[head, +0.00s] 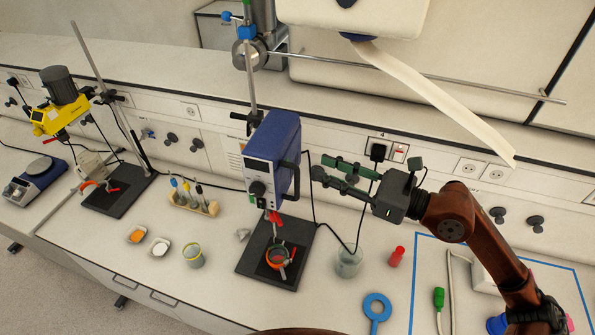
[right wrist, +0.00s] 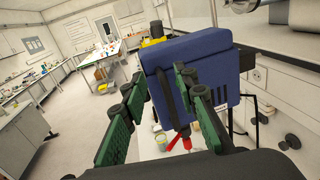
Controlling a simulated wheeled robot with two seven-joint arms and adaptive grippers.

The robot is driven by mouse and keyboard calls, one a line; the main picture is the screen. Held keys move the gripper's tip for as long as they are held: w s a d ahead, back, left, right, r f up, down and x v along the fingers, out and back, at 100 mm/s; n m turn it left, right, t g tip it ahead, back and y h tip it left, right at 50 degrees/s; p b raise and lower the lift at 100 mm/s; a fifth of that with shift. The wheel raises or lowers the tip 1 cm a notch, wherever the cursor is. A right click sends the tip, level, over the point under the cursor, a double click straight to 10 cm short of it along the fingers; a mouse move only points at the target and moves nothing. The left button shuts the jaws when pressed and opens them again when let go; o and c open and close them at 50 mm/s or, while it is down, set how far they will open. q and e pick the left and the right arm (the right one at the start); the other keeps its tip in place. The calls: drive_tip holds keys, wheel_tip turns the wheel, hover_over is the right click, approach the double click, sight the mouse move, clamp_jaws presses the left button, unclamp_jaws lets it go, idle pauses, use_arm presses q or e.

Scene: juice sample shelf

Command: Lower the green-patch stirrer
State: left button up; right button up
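A blue stirrer (head: 272,160) with a dark front panel and a black side handle (head: 291,178) hangs on an upright rod. A yellow stirrer (head: 58,117) with a dark motor stands at the far left. My right gripper (head: 318,179) is open and empty, just right of the blue stirrer. In the right wrist view, the blue body (right wrist: 200,70) lies ahead of the parted green fingers (right wrist: 165,88). My left gripper is not in view.
A glass beaker (head: 348,262), a red bottle (head: 397,256) and a blue ring (head: 376,305) sit on the bench right of the base. A wooden rack (head: 195,205) and a yellowish beaker (head: 193,256) stand to the left. A black cable hangs behind my right gripper.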

sight(298, 177)
wheel_tip(298, 177, down, 6)
drive_tip(key=b, duration=0.6)
drive_tip(key=p+x, duration=0.4)
drive_tip(key=x, duration=0.3)
drive_tip(key=shift+a, duration=0.25)
drive_tip(key=shift+w+a, duration=0.15)
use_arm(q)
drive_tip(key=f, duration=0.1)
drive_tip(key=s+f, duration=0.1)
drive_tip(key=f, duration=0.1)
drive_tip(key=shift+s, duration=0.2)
use_arm(e)
drive_tip(key=shift+f, duration=0.1)
drive_tip(key=c, duration=0.6)
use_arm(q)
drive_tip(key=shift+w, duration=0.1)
use_arm(e)
clamp_jaws()
